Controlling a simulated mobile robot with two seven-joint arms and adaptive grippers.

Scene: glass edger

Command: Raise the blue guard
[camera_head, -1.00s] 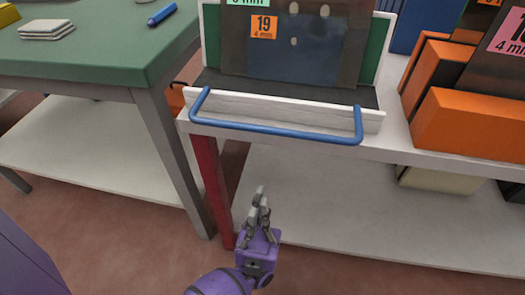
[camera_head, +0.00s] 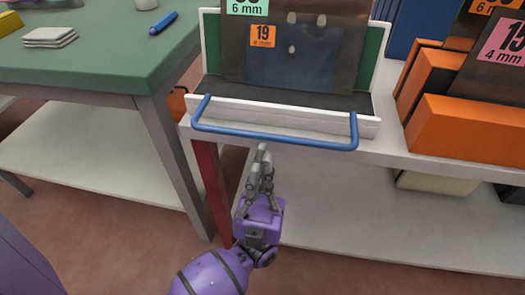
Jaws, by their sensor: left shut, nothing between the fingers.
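The blue guard (camera_head: 275,137) is a U-shaped bar at the front of the white ledge of the glass rack. Its two ends meet the ledge at left and right, and its long bar hangs low along the shelf's front edge. My left gripper (camera_head: 263,150) is shut and empty. In the picture its fingertips point up just below the middle of the bar; I see no clear contact. My right gripper is not in view.
Dark glass panes (camera_head: 300,50) with number labels stand in the rack (camera_head: 380,45) behind the guard. Orange blocks (camera_head: 465,130) sit on the shelf at right. A green-topped table (camera_head: 100,70) stands at left. A red leg (camera_head: 212,185) is left of my gripper.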

